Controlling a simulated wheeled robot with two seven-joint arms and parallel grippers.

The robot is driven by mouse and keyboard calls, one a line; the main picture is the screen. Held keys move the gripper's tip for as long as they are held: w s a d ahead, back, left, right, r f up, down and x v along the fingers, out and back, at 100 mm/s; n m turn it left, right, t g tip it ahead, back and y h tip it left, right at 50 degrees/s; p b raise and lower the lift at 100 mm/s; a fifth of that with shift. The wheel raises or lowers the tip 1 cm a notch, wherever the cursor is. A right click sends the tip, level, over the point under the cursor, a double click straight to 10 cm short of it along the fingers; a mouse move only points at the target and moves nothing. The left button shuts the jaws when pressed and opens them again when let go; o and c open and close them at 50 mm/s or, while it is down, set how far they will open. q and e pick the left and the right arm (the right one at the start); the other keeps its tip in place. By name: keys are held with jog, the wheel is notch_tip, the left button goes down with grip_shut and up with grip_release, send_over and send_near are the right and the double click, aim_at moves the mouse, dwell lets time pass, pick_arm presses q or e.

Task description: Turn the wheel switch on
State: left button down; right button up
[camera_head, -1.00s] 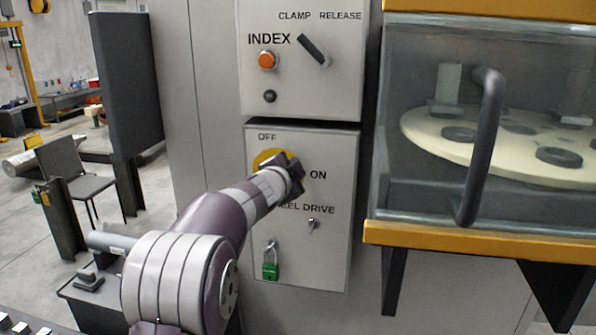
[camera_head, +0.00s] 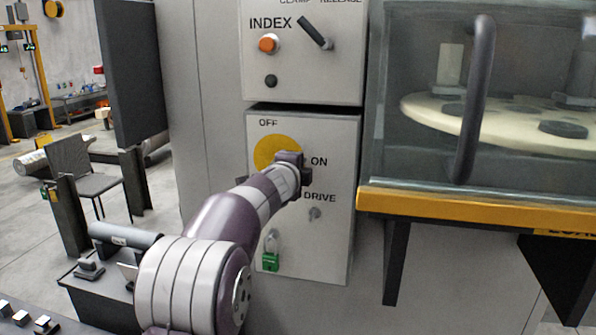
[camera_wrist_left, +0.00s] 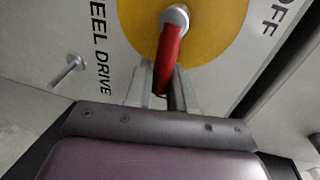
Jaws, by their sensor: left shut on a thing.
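The wheel switch is a red handle (camera_wrist_left: 170,52) on a round yellow plate, on a grey panel lettered OFF, ON and WHEEL DRIVE. In the left wrist view the handle sits between the two fingers of my left gripper (camera_wrist_left: 165,88), which is shut on it. In the head view the yellow plate (camera_head: 275,152) shows above my left gripper (camera_head: 298,170), which is near the ON label. My wrist hides the handle there. My right gripper is in neither view.
Above is a panel with an orange INDEX button (camera_head: 268,43) and a black lever (camera_head: 315,33). A green padlock (camera_head: 270,260) hangs below the switch. A glass-fronted cabinet with a dark handle (camera_head: 474,100) and yellow ledge (camera_head: 460,217) stands to the right.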

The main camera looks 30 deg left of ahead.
pick_arm(q)
jog(key=shift+f, duration=0.15)
jog(key=c, duration=1.1)
grip_release()
jog(key=v, duration=1.2)
jog(key=shift+s, duration=0.35)
